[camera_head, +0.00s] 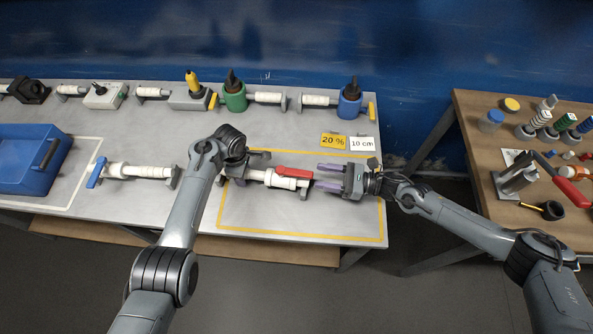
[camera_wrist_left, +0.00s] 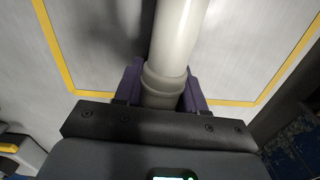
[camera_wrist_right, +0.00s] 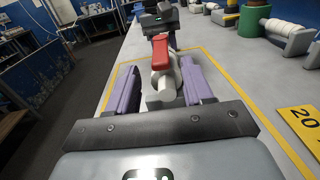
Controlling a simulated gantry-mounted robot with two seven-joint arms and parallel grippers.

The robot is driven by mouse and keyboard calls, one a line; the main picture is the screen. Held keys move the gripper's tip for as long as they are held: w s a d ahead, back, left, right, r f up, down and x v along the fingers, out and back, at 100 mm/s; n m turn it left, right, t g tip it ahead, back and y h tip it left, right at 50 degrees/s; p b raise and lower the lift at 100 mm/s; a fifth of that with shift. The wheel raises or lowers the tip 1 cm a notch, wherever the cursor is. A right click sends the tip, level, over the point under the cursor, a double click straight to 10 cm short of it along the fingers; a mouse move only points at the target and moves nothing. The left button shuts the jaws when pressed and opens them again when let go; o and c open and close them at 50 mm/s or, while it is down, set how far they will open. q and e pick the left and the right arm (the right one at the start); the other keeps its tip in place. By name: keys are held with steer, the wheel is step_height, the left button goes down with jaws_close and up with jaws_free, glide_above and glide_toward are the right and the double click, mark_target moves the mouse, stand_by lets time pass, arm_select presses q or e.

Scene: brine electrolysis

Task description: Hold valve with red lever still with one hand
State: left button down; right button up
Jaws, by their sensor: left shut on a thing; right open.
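The valve with the red lever (camera_head: 293,172) sits on a white pipe inside the yellow-outlined area of the table in the head view. My left gripper (camera_head: 236,170) is at the pipe's left end. In the left wrist view, its purple fingers (camera_wrist_left: 160,88) are shut on the pale pipe (camera_wrist_left: 170,45) of the valve. My right gripper (camera_head: 318,177) is open, its fingers pointing left at the valve's right end. In the right wrist view, the red lever (camera_wrist_right: 160,52) and the grey pipe end (camera_wrist_right: 160,98) show between the open purple fingers (camera_wrist_right: 158,90), with gaps on both sides.
A second valve with a blue lever (camera_head: 97,172) lies left of my left arm. A blue bin (camera_head: 62,165) stands at far left. Yellow "20 %" (camera_head: 333,141) and white "10 cm" (camera_head: 362,143) cards lie behind the valve. A wooden table (camera_head: 470,125) with tools stands at right.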

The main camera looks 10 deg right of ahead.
mark_target(296, 172)
steer(key=x, duration=0.8)
steer(key=shift+w+a, duration=0.2)
steer(key=shift+a, duration=0.05)
steer(key=shift+c, duration=0.5)
jaws_close()
